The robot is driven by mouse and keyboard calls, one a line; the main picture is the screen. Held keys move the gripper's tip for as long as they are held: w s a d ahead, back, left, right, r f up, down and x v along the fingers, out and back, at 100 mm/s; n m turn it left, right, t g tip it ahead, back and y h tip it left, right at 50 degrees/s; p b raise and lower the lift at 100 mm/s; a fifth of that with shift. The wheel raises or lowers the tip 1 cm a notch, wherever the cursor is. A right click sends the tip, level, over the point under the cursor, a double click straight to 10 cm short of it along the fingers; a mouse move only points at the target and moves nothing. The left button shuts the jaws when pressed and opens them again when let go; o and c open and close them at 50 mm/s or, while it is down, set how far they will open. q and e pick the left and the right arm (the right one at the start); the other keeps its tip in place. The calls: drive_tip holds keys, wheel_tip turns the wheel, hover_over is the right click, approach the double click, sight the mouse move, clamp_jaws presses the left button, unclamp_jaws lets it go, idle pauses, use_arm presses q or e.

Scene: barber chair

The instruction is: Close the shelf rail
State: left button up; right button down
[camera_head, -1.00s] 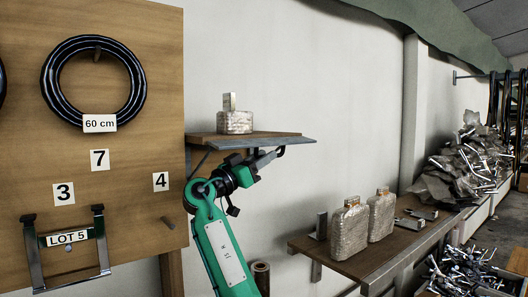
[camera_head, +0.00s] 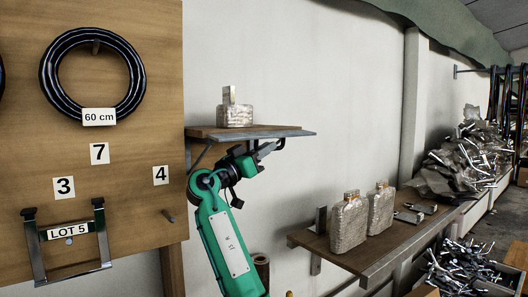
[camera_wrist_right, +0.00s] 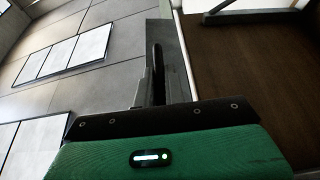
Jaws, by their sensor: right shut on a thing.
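The wooden wall shelf (camera_head: 205,131) has a thin grey shelf rail (camera_head: 240,137) along its front edge. In the head view the rail lies close along the board. My right gripper (camera_head: 272,147) is just under the rail, right of its middle, at the end of my green arm. In the wrist view the right gripper (camera_wrist_right: 158,75) shows its dark fingers close together at the grey rail (camera_wrist_right: 178,60), shut on it. The brown shelf board (camera_wrist_right: 245,75) fills the right side there. The exact contact is partly hidden. My left gripper is not in view.
A wrapped bottle (camera_head: 235,110) stands on the shelf. A wooden panel (camera_head: 130,200) with a black hose ring is at the left. A lower shelf (camera_head: 375,252) with two wrapped bottles (camera_head: 348,225) is at the right. The wall between is clear.

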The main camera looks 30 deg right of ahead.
sight(268, 135)
drive_tip(key=r+n+t, duration=0.1)
drive_tip(key=n, duration=0.1)
drive_tip(key=s+n+t+y, duration=0.1)
drive_tip(key=n, duration=0.2)
drive_tip(key=r+n+t, duration=0.1)
drive_tip(key=n+t, duration=0.1)
drive_tip(key=n, duration=0.1)
drive_tip(key=shift+s+r+p, duration=0.25)
drive_tip(key=shift+r+p, duration=0.05)
drive_tip(key=shift+r, duration=0.05)
drive_tip(key=n+p, duration=0.1)
drive_tip(key=r+n+t+y+p, duration=0.1)
drive_tip(key=n, duration=0.1)
drive_tip(key=shift+s+r+n+y, duration=0.1)
drive_tip(key=shift+r+n+y, duration=0.15)
drive_tip(key=shift+n+y, duration=0.05)
drive_tip(key=r+n+y+p, duration=0.1)
drive_tip(key=n+p, duration=0.2)
drive_tip(key=w+r+n+y+p, duration=0.1)
drive_tip(key=r+n+p, duration=0.1)
drive_tip(key=n+p, duration=0.1)
drive_tip(key=r+n+y+p, duration=0.1)
drive_tip(key=n+p, duration=0.3)
drive_tip(key=p, duration=0.1)
drive_tip(key=shift+w+r+t+y, duration=0.15)
drive_tip(key=shift+w+t+y, duration=0.15)
drive_tip(key=shift+y, duration=0.1)
drive_tip(key=shift+w+n+y+p, duration=0.3)
drive_tip(key=shift+n+p, duration=0.6)
drive_tip(key=shift+p, duration=0.45)
